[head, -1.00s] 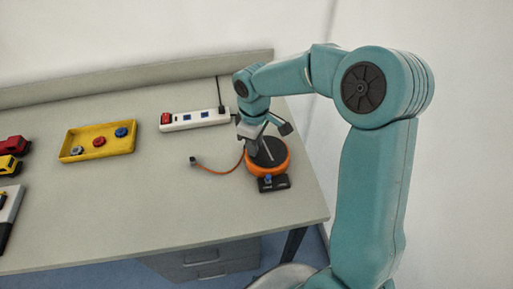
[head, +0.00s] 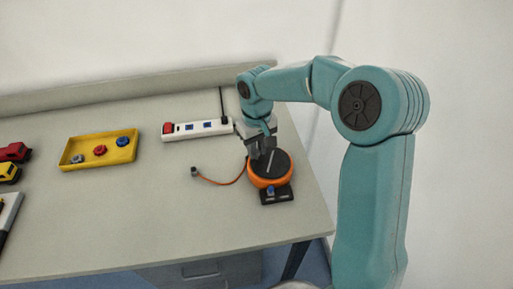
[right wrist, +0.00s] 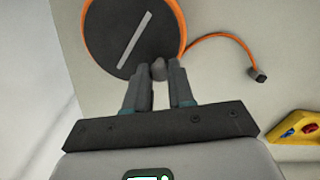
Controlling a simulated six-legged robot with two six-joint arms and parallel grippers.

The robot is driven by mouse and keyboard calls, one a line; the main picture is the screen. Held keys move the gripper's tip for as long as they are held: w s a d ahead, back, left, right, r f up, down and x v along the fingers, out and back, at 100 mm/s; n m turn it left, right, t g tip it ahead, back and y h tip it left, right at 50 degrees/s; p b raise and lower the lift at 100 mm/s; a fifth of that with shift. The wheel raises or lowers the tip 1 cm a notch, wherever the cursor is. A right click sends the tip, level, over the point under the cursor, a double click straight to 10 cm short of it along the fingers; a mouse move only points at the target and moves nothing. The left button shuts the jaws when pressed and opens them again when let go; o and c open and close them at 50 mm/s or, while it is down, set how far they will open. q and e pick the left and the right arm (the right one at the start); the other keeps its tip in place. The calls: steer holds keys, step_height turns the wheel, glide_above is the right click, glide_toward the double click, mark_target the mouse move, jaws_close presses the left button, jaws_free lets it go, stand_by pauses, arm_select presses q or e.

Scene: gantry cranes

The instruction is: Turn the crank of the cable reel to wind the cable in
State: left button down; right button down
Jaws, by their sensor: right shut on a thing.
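The cable reel (head: 267,178) is orange with a dark round top and stands at the right end of the table on a small black base. It also shows in the right wrist view (right wrist: 112,30), with a pale bar across its dark top. My right gripper (right wrist: 158,72) is shut on the grey crank knob (right wrist: 159,70) at the reel's edge; in the head view my right gripper (head: 262,150) hides the knob. The orange cable (head: 222,183) runs out to the left and ends in a dark plug (head: 194,171). My left gripper is not in view.
A white power strip (head: 197,129) lies behind the reel. A yellow tray (head: 98,161) with several coloured knobs is to the left, and red (head: 14,152) and yellow (head: 9,173) toy vehicles are at the far left. The front middle of the table is clear.

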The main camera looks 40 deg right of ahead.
steer(key=shift+r, duration=0.1)
stand_by(0.3)
steer(key=c, duration=1)
jaws_free()
steer(key=shift+o, duration=0.2)
step_height(320, 180, up, 16)
steer(key=shift+r+p, duration=0.15)
steer(key=shift+p, duration=0.3)
